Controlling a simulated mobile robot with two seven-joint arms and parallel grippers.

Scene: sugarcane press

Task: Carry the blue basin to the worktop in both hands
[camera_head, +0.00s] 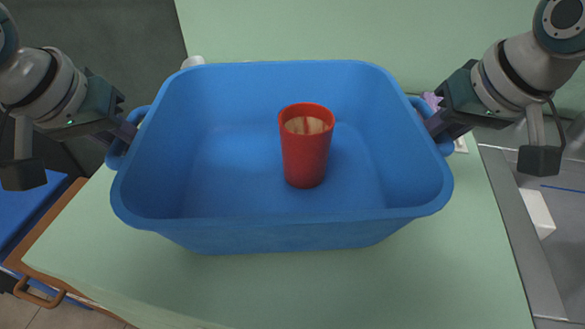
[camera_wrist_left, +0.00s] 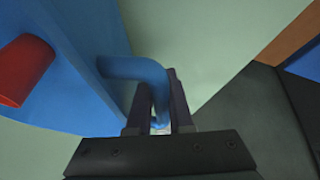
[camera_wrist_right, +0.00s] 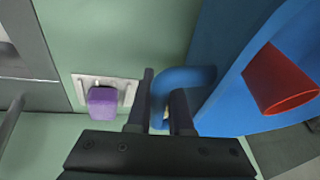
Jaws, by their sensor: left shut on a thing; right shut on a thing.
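The blue basin (camera_head: 225,150) is in the middle of the head view, over the pale green worktop (camera_head: 250,285). I cannot tell whether its base touches the worktop. A red cup (camera_head: 305,160) stands upright inside it. My left gripper (camera_head: 128,133) is shut on the basin's left handle, which shows between its fingers in the left wrist view (camera_wrist_left: 150,85). My right gripper (camera_head: 430,120) is shut on the right handle, seen between its fingers in the right wrist view (camera_wrist_right: 178,80).
A purple item (camera_wrist_right: 102,101) on a white plate lies on the green surface beside the right gripper. A small white object (camera_head: 193,61) shows behind the basin's back left rim. A grey metal strip (camera_head: 510,215) borders the worktop on the right. The worktop in front is clear.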

